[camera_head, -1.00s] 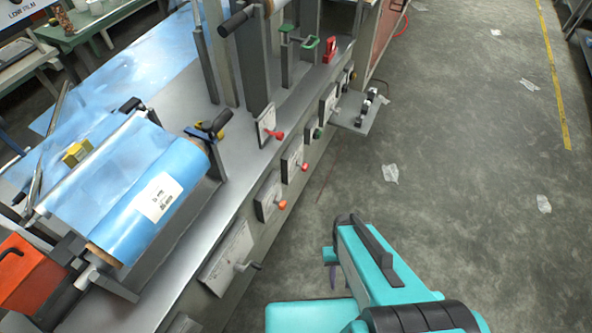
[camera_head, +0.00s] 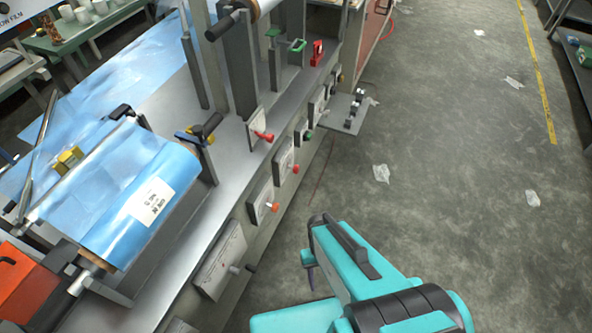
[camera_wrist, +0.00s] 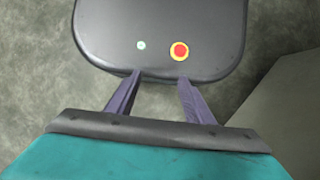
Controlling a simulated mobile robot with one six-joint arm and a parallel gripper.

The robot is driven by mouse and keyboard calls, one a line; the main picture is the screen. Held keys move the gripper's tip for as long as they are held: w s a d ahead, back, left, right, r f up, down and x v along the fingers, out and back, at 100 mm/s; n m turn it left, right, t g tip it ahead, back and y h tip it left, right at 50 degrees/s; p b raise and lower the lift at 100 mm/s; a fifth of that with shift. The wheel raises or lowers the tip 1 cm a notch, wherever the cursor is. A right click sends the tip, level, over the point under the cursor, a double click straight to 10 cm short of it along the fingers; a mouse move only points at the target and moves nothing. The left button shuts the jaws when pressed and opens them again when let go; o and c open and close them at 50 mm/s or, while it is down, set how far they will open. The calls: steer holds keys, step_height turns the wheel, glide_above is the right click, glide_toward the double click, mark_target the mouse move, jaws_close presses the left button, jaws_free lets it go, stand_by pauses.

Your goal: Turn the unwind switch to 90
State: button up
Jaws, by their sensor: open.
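Several pale switch plates line the machine's side in the head view. One has a red handle (camera_head: 264,135), one a red-orange knob (camera_head: 295,169), one an orange knob (camera_head: 274,207); a larger lower plate (camera_head: 221,262) has a dark crank handle. Their labels are too small to read, so I cannot tell which is the unwind switch. My gripper (camera_head: 310,277) points down beside the machine, to the right of the plates and apart from them. In the wrist view my gripper (camera_wrist: 159,79) has its two purple fingers spread with nothing between them.
A blue film roll (camera_head: 143,205) lies on the machine at left. A small shelf (camera_head: 348,110) with dark parts juts from the machine's far side. The concrete floor (camera_head: 450,180) at right is open, with film scraps.

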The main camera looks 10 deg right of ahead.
steer(key=w+a+f+t+y+b, duration=0.1)
steer(key=w+a+f+y+b, duration=0.15)
steer(key=w+b, duration=0.25)
steer(key=w+a+f+t+y+b, duration=0.1)
steer(key=w+f+y+b, duration=0.15)
steer(key=w+b, duration=0.25)
steer(key=n+t+y+b, duration=0.3)
steer(key=t+y+b, duration=0.9)
steer(key=b, duration=1.3)
glide_toward(296, 169)
steer(key=s+d+t+h, duration=0.2)
steer(key=s+d, duration=0.1)
steer(key=shift+w+a+f, duration=0.2)
steer(key=shift+w+f, duration=0.05)
steer(key=shift+f, duration=0.05)
steer(key=shift+w+a, duration=0.1)
steer(key=shift+f+b+x, duration=0.2)
steer(key=shift+b+x, duration=1.7)
steer(key=shift+x, duration=4.9)
